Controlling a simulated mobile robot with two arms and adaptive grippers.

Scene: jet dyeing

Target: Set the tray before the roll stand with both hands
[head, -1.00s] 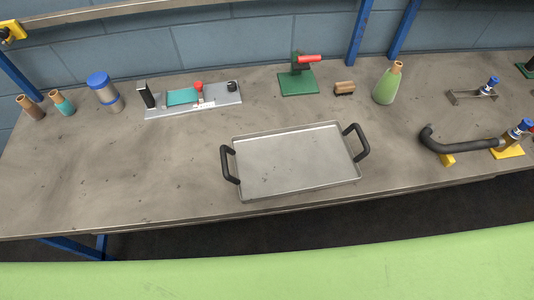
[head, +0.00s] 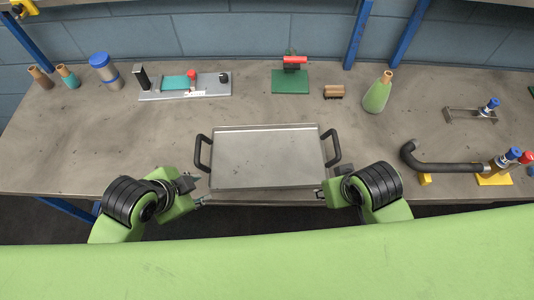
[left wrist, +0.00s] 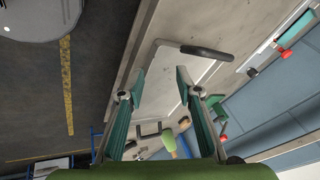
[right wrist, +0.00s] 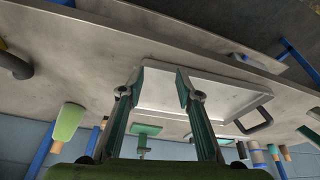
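The tray (head: 268,160) is a shallow grey metal pan with a black handle on each side. It lies flat near the table's front edge. My left gripper (head: 194,192) is open and empty, in front of the left handle (head: 203,152). My right gripper (head: 328,184) is open and empty, just below the right handle (head: 332,148). The tray also shows beyond the open fingers in the left wrist view (left wrist: 165,72) and right wrist view (right wrist: 215,92). A green-based device with a red handle (head: 292,80) stands behind the tray; I cannot tell which thing is the roll stand.
A grey plate fixture (head: 212,87) and a blue-capped cylinder (head: 103,68) stand at the back left. A brown block (head: 333,91) and a green bottle (head: 377,94) are behind the tray. A black bent pipe (head: 440,167) lies at right. The table between tray and fixtures is clear.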

